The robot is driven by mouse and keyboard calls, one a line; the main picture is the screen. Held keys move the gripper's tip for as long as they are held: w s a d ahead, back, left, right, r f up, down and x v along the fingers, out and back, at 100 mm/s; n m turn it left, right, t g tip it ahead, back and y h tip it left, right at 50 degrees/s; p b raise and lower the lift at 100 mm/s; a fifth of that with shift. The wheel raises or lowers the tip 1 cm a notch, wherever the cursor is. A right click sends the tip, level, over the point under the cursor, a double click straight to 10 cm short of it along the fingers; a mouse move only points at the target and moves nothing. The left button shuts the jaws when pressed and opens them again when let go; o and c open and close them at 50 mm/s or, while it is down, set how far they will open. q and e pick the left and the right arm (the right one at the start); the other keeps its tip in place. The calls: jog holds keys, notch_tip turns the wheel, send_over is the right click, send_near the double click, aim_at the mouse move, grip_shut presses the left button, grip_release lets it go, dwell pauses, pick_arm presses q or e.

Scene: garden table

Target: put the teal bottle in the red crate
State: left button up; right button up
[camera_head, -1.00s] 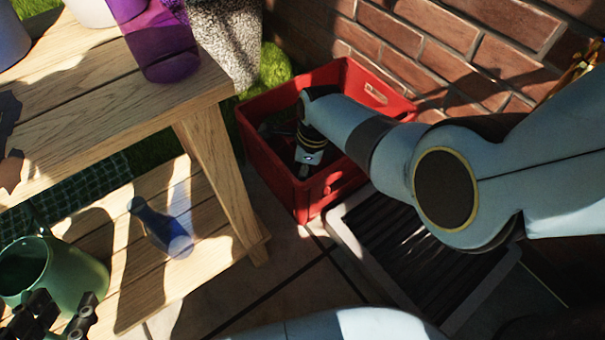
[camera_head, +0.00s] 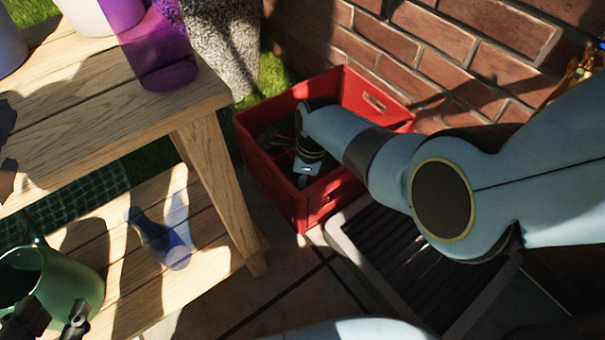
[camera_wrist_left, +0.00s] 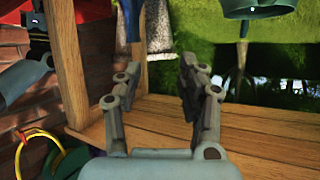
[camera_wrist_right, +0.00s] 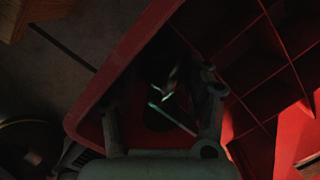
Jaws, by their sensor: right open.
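The red crate (camera_head: 275,187) stands on the floor against the brick wall. My right gripper (camera_head: 304,172) reaches down inside it and is largely in shadow. In the right wrist view its fingers (camera_wrist_right: 160,100) are apart. A dark shape with thin teal glints (camera_wrist_right: 164,98) shows between them, too dark to tell whether it is the teal bottle. The red crate wall (camera_wrist_right: 110,85) is close beside. A translucent blue bottle (camera_head: 160,238) is on the lower wooden shelf. My left gripper (camera_head: 48,325) is open at the bottom left, and nothing shows between its fingers (camera_wrist_left: 160,85).
A green watering can (camera_head: 75,282) is on the lower shelf near my left gripper. A purple vase (camera_head: 160,55) stands on the upper table (camera_head: 110,110). A table leg (camera_head: 222,190) separates shelf and crate. A dark slatted grate (camera_head: 400,255) lies right of the crate.

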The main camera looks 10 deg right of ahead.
jog(key=shift+r+p, duration=0.3)
jog(key=shift+r, duration=0.2)
jog(key=r, duration=0.1)
jog(key=r+p, duration=0.2)
jog(key=shift+d+r, duration=0.2)
jog(key=shift+d, duration=0.05)
jog(key=shift+s+d+r+p, duration=0.1)
jog(key=shift+r+p, duration=0.25)
jog(key=shift+p, duration=0.2)
jog(key=shift+r, duration=0.4)
jog(key=r+p, duration=0.3)
jog(key=shift+s+d+r, duration=0.2)
jog(key=shift+d+r, duration=0.1)
jog(key=shift+d+r+p, duration=0.1)
jog(key=shift+r+p, duration=0.5)
jog(key=shift+r, duration=0.2)
jog(key=shift+s+r+p, duration=0.1)
jog(key=shift+r+p, duration=0.2)
jog(key=shift+r, duration=0.15)
pick_arm(q)
jog(key=s+a+r+g, duration=0.1)
jog(key=s+r+g, duration=0.2)
jog(key=g, duration=0.7)
notch_tip(320, 180, up, 2)
jog(key=shift+s+a+r+y, duration=0.2)
jog(key=shift+s+y, duration=0.1)
jog(key=shift+y, duration=0.1)
pick_arm(e)
jog(key=shift+d, duration=0.1)
jog(key=shift+s, duration=0.1)
